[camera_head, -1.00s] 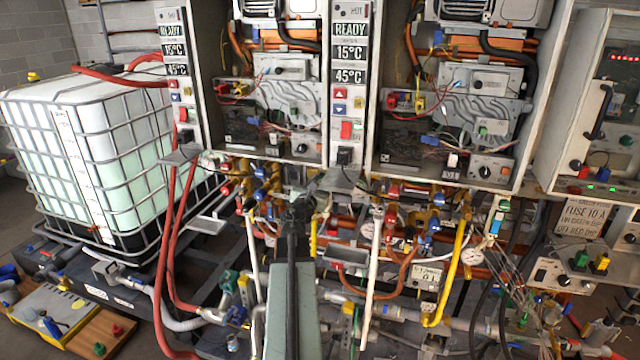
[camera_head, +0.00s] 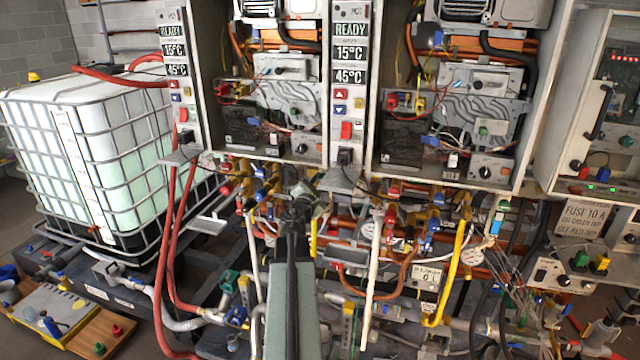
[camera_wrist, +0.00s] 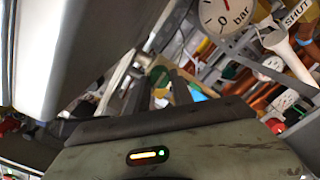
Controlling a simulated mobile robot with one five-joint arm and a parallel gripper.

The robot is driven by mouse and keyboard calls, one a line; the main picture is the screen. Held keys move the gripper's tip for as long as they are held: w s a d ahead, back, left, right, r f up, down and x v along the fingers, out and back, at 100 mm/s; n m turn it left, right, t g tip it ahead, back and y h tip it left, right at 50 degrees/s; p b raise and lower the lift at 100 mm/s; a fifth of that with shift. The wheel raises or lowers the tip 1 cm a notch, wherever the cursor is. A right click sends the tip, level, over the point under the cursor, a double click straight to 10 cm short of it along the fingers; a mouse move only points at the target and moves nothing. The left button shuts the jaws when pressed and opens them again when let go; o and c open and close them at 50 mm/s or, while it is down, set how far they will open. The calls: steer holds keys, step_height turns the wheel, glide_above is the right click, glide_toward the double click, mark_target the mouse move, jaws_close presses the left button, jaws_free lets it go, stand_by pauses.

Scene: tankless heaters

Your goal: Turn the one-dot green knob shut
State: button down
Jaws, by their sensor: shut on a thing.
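In the wrist view, a green knob (camera_wrist: 160,76) shows between the tips of my gripper's two dark fingers (camera_wrist: 161,88). The fingers are shut on it. Its dots cannot be made out at this size and angle, and its lower part is hidden by the fingers. In the head view, my gripper (camera_head: 302,198) is among the pipes and valves below the heater cabinets. My own arm and gripper hide the held knob there.
A pressure gauge (camera_wrist: 228,14) and a label reading SHUT (camera_wrist: 297,13) are close on the right in the wrist view. A large grey surface (camera_wrist: 75,55) is close on the left. Pipes, including a white pipe (camera_head: 372,270), crowd the arm's surroundings. A caged tank (camera_head: 95,150) stands left.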

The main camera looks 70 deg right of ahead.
stand_by(0.4)
steer(key=c, duration=1.1)
jaws_free()
